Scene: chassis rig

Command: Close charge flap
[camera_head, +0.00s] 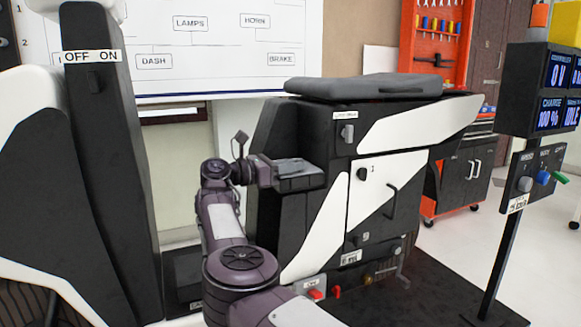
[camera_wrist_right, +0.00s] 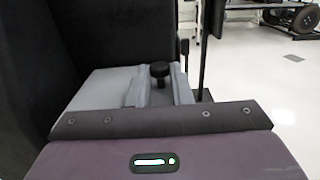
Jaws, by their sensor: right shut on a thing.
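My right gripper (camera_head: 300,172) is in front of the left side of the black and white chassis (camera_head: 330,215), pointing right in the head view. In the right wrist view its grey jaws (camera_wrist_right: 145,88) are closed around a small black knob (camera_wrist_right: 160,75). I cannot tell from these views which part the knob belongs to. No charge flap can be made out for certain; the arm and gripper cover part of the chassis. A labelled white-and-black door (camera_head: 370,210) with a handle is on the chassis front and looks shut. My left gripper is not in view.
A dark grey seat (camera_head: 365,87) tops the chassis. A black column with an OFF ON label (camera_head: 92,57) stands at the left. A display post (camera_head: 505,225) reading charge 100 % stands at the right. Red connectors (camera_head: 316,294) sit low on the chassis.

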